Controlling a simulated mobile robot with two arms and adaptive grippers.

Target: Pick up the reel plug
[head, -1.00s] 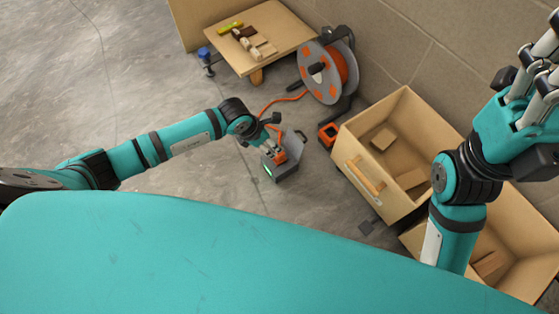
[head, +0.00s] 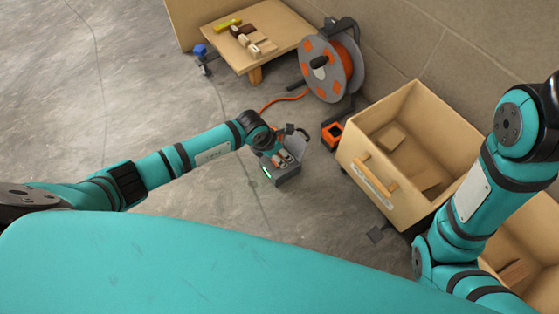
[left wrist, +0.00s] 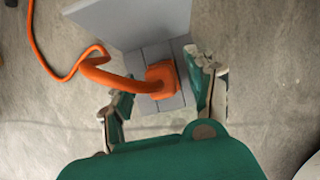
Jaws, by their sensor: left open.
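The reel plug (left wrist: 163,80) is orange and sits on the grey slotted top of a box (left wrist: 160,52) in the left wrist view. Its orange cable (left wrist: 110,77) bends away to the upper left. My left gripper (left wrist: 160,80) is open, with one finger on each side of the plug; I cannot tell if either touches it. In the head view my left gripper (head: 284,157) is over the grey box (head: 287,175), whose lid is raised; the plug is largely hidden there. My right gripper is out of view; only its arm shows at the right.
An orange cable reel (head: 327,66) stands by the wall. A low wooden table (head: 275,40) with small blocks is at its left. Wooden bins (head: 395,185) stand right of the box. A small orange-black item (head: 332,133) lies near them. Floor to the left is clear.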

